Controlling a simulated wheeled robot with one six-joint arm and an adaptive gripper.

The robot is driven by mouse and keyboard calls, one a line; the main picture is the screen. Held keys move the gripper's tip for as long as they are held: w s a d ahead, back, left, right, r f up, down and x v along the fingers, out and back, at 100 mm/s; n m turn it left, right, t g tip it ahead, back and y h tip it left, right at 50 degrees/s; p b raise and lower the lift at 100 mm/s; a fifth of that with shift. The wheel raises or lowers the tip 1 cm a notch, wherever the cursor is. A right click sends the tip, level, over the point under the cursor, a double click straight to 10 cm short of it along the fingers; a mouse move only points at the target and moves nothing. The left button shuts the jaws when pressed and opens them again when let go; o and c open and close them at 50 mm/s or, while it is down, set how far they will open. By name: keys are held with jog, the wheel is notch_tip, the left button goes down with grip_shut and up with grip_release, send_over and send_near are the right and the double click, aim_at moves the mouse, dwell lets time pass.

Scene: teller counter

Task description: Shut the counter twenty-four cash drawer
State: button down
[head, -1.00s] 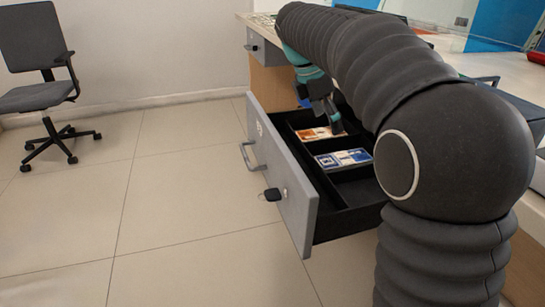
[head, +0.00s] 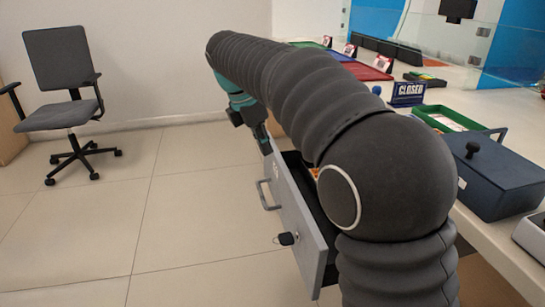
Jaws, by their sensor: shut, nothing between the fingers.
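The cash drawer (head: 300,232) stands pulled out from the counter, with its grey front panel facing left. A bar handle (head: 265,194) and a key with a dark head (head: 287,239) are on that front. A number on it is not readable. My gripper (head: 266,148) is shut and empty, pointing down at the far top end of the drawer front. I cannot tell whether it touches the panel. My arm hides most of the drawer's inside; only a bit of orange note (head: 314,172) shows.
A dark office chair (head: 65,100) stands at the back left on clear tiled floor. The counter top (head: 480,105) on the right holds a navy box (head: 497,178), a green tray (head: 446,119) and a CLOSED sign (head: 408,94).

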jog(key=s+a+r+m, duration=0.1)
jog(key=s+a+r, duration=0.1)
jog(key=a, duration=0.3)
jog(key=w+d+f+m+b, duration=0.1)
jog(key=d+f, duration=0.5)
jog(key=f, duration=0.3)
jog(key=shift+w+d+f+g+y+b, duration=0.3)
jog(key=shift+w+d+f+g, duration=0.05)
jog(key=shift+d+g, duration=0.05)
